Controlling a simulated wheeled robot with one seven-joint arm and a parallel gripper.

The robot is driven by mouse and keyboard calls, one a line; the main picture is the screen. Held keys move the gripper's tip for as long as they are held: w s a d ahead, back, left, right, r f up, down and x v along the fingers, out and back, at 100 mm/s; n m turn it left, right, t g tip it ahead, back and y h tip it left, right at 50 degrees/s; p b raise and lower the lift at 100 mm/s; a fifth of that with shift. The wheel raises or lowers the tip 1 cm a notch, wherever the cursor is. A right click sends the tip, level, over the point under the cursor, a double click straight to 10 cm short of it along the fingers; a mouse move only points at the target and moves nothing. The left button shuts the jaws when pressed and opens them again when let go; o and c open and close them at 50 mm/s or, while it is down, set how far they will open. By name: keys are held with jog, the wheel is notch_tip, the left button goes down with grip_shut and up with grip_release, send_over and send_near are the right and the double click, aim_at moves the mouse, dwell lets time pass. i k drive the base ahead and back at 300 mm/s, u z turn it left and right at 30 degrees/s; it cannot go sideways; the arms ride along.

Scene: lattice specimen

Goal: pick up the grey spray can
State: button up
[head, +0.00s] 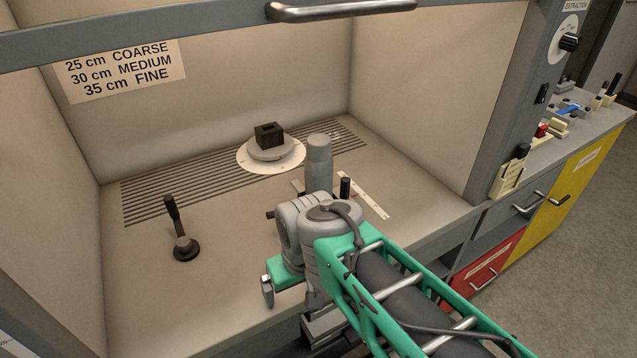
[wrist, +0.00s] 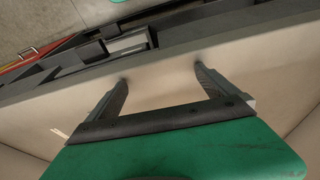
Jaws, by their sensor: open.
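The grey spray can (head: 319,168) stands upright on the worktop (head: 235,225) inside the hood, right of centre in the head view. My arm's wrist hides its lower part. My gripper is mostly hidden behind my own wrist in the head view; one finger (head: 267,290) shows nearer the front edge than the can and to its left. In the wrist view my gripper (wrist: 161,75) has its two fingers wide apart with nothing between them, over pale worktop near its front edge. The can is not in the wrist view.
A turntable (head: 260,160) with a dark block (head: 269,134) stands behind the can to the left. A small black cylinder (head: 345,187) and a white ruler strip (head: 368,197) lie close right of the can. A dark lever stand (head: 184,246) is at left. The left worktop is mostly clear.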

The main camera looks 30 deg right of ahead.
aim_at(318, 177)
jog(key=u, duration=2.2)
jog(key=k, duration=0.7)
